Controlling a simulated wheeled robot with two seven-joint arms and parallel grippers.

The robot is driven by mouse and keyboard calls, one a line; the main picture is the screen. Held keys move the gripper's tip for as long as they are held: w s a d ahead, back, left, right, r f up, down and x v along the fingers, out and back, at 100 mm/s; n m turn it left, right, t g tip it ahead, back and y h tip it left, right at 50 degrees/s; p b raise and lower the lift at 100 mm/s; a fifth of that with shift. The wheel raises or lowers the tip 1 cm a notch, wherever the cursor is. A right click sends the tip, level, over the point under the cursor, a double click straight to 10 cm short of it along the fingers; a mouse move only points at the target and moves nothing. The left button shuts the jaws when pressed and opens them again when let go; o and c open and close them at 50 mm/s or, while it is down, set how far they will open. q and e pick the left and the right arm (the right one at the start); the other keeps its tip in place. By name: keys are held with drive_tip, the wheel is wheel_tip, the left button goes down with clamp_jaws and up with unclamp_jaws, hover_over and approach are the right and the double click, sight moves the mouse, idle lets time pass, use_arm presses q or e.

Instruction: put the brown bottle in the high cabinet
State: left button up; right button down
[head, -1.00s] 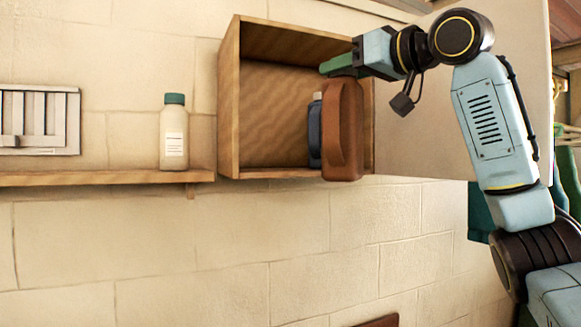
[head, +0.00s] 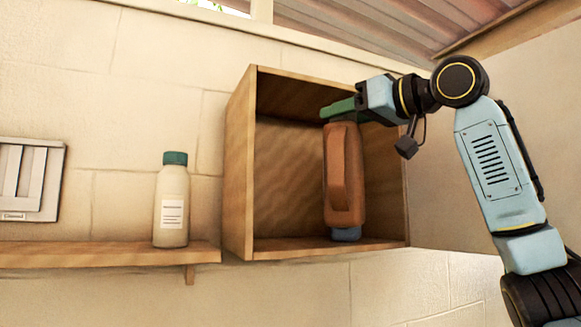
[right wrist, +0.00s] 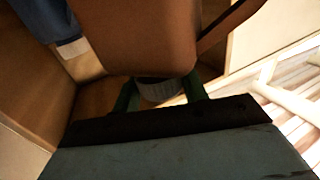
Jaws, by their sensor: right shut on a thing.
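The brown bottle (head: 344,175) has a side handle and hangs upright from my right gripper (head: 340,110). Its green fingers are shut around the bottle's top, and a grey neck or cap (right wrist: 160,90) shows between them in the right wrist view. The high cabinet (head: 238,165) is an open-fronted wooden box on the wall. In the head view the bottle overlaps its opening, with its base a little above the cabinet's front edge. How deep it is inside is hard to tell. My left gripper is not in view.
A blue item (head: 346,234) stands in the cabinet, mostly hidden behind the brown bottle. The cabinet's left part is free. A white bottle with a green cap (head: 171,205) stands on the wooden shelf (head: 90,254). A pale panel (head: 450,215) extends right of the cabinet.

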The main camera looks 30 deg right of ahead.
drive_tip(key=f+p+x, duration=0.3)
drive_tip(key=p+x, duration=0.2)
drive_tip(key=x, duration=0.9)
drive_tip(key=shift+w, duration=0.4)
drive_tip(key=shift+a+f, duration=0.1)
drive_tip(key=shift+a, duration=0.1)
drive_tip(key=shift+f, duration=0.1)
drive_tip(key=shift+f, duration=0.15)
drive_tip(key=c, duration=0.8)
unclamp_jaws()
drive_tip(key=shift+f, duration=0.1)
drive_tip(key=shift+o, duration=0.2)
